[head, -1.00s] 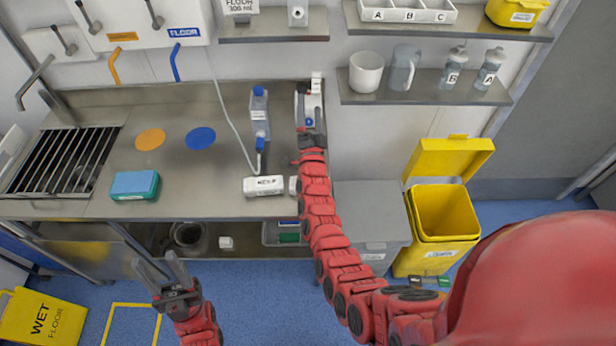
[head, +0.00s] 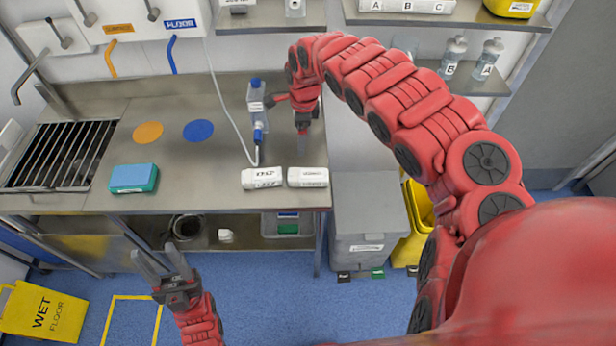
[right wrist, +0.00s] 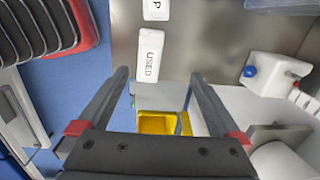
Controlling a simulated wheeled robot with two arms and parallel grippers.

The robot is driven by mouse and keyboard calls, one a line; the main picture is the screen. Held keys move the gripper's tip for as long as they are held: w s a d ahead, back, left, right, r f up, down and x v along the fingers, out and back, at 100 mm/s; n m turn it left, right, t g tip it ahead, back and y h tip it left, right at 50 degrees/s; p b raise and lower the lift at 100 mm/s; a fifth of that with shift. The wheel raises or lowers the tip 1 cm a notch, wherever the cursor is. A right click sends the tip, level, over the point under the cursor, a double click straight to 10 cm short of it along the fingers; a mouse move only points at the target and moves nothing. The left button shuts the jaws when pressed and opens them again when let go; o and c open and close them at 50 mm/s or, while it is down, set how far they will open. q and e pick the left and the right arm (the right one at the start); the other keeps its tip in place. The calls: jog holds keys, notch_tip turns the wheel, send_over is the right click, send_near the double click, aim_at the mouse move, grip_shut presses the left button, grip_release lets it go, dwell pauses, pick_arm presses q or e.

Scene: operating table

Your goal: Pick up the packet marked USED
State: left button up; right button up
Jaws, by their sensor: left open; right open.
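The packet marked USED (right wrist: 149,56) is a white block lying on the steel counter (head: 215,110). In the head view it appears to be the right one (head: 308,177) of two white packets near the counter's front edge. The other packet (head: 262,179) lies just left of it, and its label ends in P in the right wrist view (right wrist: 156,10). My right gripper (head: 303,146) points down over the counter behind the packets. In the right wrist view its open fingers (right wrist: 159,76) are apart and empty, with the USED packet beyond them. My left gripper (head: 158,258) is open and empty, low in front of the counter.
A clear bottle with a blue cap (head: 256,97) and a hose stand left of my right gripper. A teal sponge (head: 134,178) lies farther left. A grey bin (head: 368,240) and a yellow bin (head: 415,215) stand right of the counter.

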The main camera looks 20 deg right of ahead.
jog(key=s+d, duration=0.2)
jog(key=b, duration=0.5)
send_over(308, 174)
jog(key=shift+m+g+h, duration=0.3)
jog(key=shift+g, duration=0.1)
jog(key=f, duration=0.7)
jog(key=shift+s+f, duration=0.3)
jog(key=shift+f, duration=0.1)
notch_tip(308, 174, down, 3)
jog(key=shift+d+p, duration=0.1)
jog(key=shift+p, duration=0.65)
jog(key=shift+f, duration=0.5)
jog(key=shift+w+f+p, duration=0.25)
jog(key=shift+f+p, duration=0.45)
jog(key=shift+f, duration=0.7)
jog(key=shift+w+a+f+p, duration=0.1)
jog(key=shift+a+f+p, duration=0.05)
jog(key=shift+f, duration=0.3)
jog(key=shift+a+f+p, duration=0.1)
jog(key=shift+f+p, duration=0.05)
jog(key=shift+f, duration=0.25)
jog(key=shift+d+f, duration=0.15)
jog(key=shift+f, duration=0.25)
